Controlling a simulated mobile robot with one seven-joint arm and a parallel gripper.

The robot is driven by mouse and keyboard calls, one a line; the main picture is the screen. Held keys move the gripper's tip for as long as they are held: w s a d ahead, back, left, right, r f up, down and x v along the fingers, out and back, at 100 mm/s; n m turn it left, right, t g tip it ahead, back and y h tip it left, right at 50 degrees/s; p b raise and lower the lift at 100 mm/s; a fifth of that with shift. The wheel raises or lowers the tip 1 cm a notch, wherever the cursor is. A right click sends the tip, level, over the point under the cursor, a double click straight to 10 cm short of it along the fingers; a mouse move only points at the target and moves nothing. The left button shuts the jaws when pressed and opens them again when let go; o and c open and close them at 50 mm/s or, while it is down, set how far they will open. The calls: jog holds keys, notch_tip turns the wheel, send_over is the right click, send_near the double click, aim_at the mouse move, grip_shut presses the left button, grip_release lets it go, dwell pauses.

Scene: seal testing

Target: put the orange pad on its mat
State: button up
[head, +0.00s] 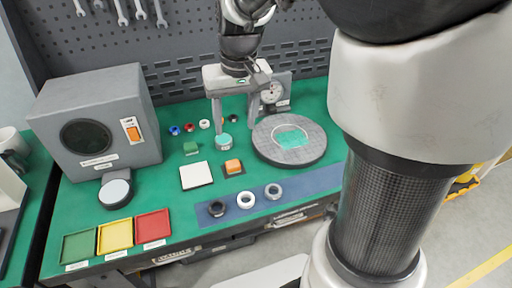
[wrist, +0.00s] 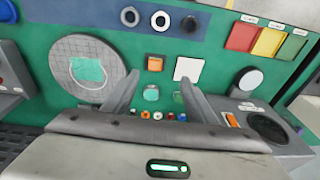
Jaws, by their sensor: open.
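The orange pad (head: 233,166) is a small block on the green bench. It appears to lie on a small dark square mat (head: 241,172), whose edge shows around it. In the wrist view the orange pad (wrist: 155,63) is beyond the fingertips, with a dark border. My gripper (head: 236,124) is open and points down behind the pad, apart from it. In the wrist view the space between my fingers (wrist: 160,84) holds nothing gripped. A teal-topped round piece (head: 223,141) stands near the left fingertip; I cannot tell whether they touch.
A white square plate (head: 196,175) lies left of the pad. A round grey disc (head: 289,140) with a teal patch is at right. Several rings lie on a blue strip (head: 232,211) in front. Coloured trays (head: 115,236) and a grey box (head: 97,120) are left.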

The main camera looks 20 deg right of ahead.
jog(key=s+r+t, duration=0.2)
jog(key=s, duration=0.6)
jog(key=s+r+t, duration=0.1)
jog(key=s+r, duration=0.2)
jog(key=s, duration=0.6)
jog(key=shift+r+t, duration=0.3)
jog(key=shift+t, duration=0.1)
notch_tip(320, 180, up, 14)
jog(key=p, duration=1.3)
jog(key=shift+f+p, duration=0.25)
jog(key=shift+p, duration=0.05)
jog(key=shift+s, duration=0.1)
